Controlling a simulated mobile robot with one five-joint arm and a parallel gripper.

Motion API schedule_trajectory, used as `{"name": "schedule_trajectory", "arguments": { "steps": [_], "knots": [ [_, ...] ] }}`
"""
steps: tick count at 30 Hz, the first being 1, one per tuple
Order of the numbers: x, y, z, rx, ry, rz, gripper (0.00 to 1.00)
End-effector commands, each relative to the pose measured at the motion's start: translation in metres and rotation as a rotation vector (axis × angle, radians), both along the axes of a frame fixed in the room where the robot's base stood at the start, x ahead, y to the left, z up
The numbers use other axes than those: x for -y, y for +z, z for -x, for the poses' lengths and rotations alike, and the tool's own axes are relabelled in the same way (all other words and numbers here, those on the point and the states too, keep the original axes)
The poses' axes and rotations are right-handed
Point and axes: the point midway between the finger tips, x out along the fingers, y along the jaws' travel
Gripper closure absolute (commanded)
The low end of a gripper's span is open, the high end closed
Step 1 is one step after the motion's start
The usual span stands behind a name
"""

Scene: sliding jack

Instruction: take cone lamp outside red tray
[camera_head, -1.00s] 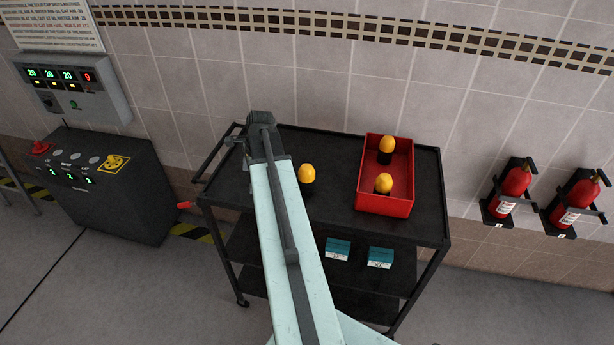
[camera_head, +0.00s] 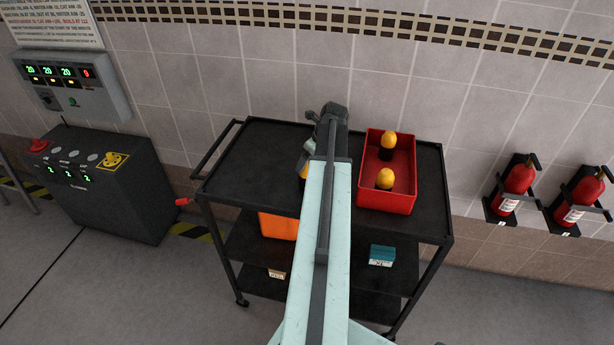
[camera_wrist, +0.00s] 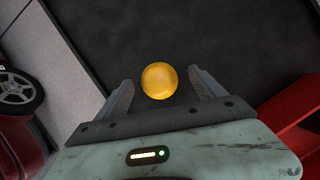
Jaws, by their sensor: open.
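The cone lamp outside the red tray shows in the head view as a small yellow part (camera_head: 303,163) beside my arm, which hides most of it. In the wrist view its round yellow top (camera_wrist: 160,80) is seen from above, between the two fingers of my gripper (camera_wrist: 162,90). The fingers are open, with a gap visible on each side of the lamp. In the head view my arm hides the fingers. The red tray (camera_head: 388,201) stands on the cart to the right of my arm and holds two yellow-topped lamps, one at the back (camera_head: 389,139) and one in front (camera_head: 385,179).
The black cart's top (camera_head: 255,160) is clear on the left. The tray's red wall (camera_wrist: 290,125) is close at right in the wrist view. Lower shelves hold an orange box (camera_head: 278,226) and a teal box (camera_head: 382,255). The tiled wall (camera_head: 285,75) is behind.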

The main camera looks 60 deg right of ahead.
Motion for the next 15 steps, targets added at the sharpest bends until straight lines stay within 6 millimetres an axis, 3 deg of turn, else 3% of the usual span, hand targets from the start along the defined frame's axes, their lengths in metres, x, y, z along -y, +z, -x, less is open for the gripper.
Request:
{"name": "schedule_trajectory", "arguments": {
  "steps": [1, 6, 15],
  "knots": [
    [-0.001, -0.013, -0.002, 0.0, 0.001, 0.0, 0.21],
    [-0.002, -0.042, -0.011, 0.0, 0.003, 0.0, 0.21],
    [-0.001, -0.043, -0.014, 0.0, 0.001, 0.0, 0.24]
  ]
}}
